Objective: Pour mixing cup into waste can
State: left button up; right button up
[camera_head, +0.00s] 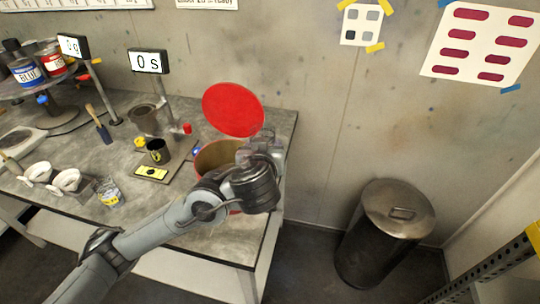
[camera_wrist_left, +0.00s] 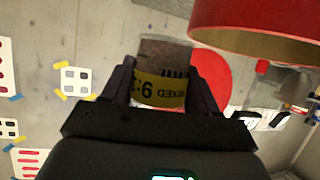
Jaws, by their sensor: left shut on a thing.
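My left gripper (camera_head: 258,152) is above the right side of the red waste can (camera_head: 214,157), whose open mouth shows an ochre inside; the arm hides much of its front. Its round red lid (camera_head: 233,109) stands raised behind the mouth. The can (camera_wrist_left: 265,30) shows there at upper right, apart from the cup. The cup's contents and exact tilt cannot be told. My right gripper is not in view.
A black cup (camera_head: 158,151) with a yellow mark, a dark pot (camera_head: 144,119), a clear cup (camera_head: 108,191) and white masks (camera_head: 66,181) stand on the bench left of the can. A lidded metal bin (camera_head: 385,235) stands on the floor at right.

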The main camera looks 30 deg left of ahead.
pick_arm(q)
jog(key=shift+w+a+r, duration=0.2)
jog(key=shift+w+a, duration=0.15)
jog(key=shift+a, duration=0.1)
jog(key=shift+s+n+p, duration=0.1)
jog(key=shift+n+p, duration=0.35)
jog(key=shift+n, duration=0.05)
jog(key=shift+r, duration=0.1)
jog(key=shift+s+a+r+n+t+h+p, duration=0.15)
jog(key=shift+a+n+h+p, duration=0.35)
jog(key=shift+p, duration=0.45)
jog(key=shift+s+a+r+n+t+h+p, duration=0.15)
jog(key=shift+a+n+h+p, duration=0.15)
jog(key=shift+n+h+p, duration=0.45)
jog(key=shift+f, duration=0.1)
jog(key=shift+w, duration=0.1)
jog(key=shift+a+n+p, duration=0.2)
jog(key=shift+n+p, duration=0.1)
jog(key=shift+n, duration=0.25)
jog(key=shift+d+n+h, duration=0.1)
jog(key=shift+n+h, duration=0.15)
jog(key=shift+n, duration=0.05)
